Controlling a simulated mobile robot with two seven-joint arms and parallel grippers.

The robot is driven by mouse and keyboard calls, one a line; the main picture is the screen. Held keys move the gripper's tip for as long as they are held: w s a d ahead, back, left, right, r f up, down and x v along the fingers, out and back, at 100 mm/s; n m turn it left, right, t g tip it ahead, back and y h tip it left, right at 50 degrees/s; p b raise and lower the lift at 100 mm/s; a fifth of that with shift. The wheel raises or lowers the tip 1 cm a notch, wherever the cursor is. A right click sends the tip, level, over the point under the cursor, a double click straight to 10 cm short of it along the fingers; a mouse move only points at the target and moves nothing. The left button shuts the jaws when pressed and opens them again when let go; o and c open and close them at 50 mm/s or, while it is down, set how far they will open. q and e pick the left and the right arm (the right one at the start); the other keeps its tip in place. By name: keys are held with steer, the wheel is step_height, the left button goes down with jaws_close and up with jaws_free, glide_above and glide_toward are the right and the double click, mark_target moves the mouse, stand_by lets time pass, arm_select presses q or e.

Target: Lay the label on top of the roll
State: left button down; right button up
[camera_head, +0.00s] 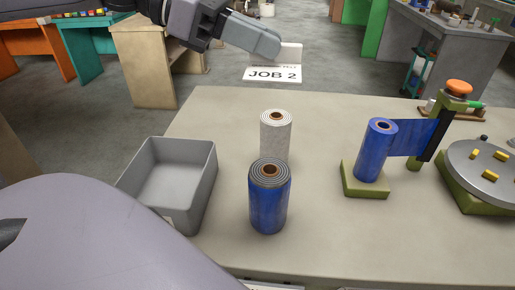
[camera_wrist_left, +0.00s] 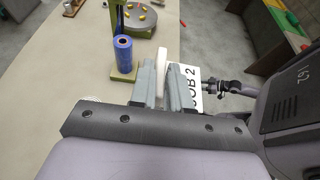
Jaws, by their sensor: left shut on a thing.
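A white folded label reading "JOB 2" (camera_head: 273,74) hangs in the air beyond the table's far edge. My left gripper (camera_head: 268,46) is shut on it; the label also shows between and beside the fingers in the left wrist view (camera_wrist_left: 194,92). Two rolls stand upright on the table: a white roll (camera_head: 275,137) and, nearer, a blue roll (camera_head: 268,208). Both are clear of the label, which is higher and farther back. A third, blue roll (camera_head: 373,152) stands on an olive base at the right. My right gripper is not in view.
A grey open bin (camera_head: 207,190) stands left of the rolls. A post with an orange knob (camera_head: 459,87) and a round turntable (camera_head: 487,163) with yellow pieces are at the right. The table (camera_head: 335,225) is clear between rolls and stand.

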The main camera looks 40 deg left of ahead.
arm_select(q)
step_height(320, 180, down, 18)
steer(key=shift+r, duration=0.2)
steer(key=c, duration=1.1)
jaws_free()
steer(key=shift+r, duration=0.1)
steer(key=v, duration=1.2)
steer(key=shift+b, duration=0.45)
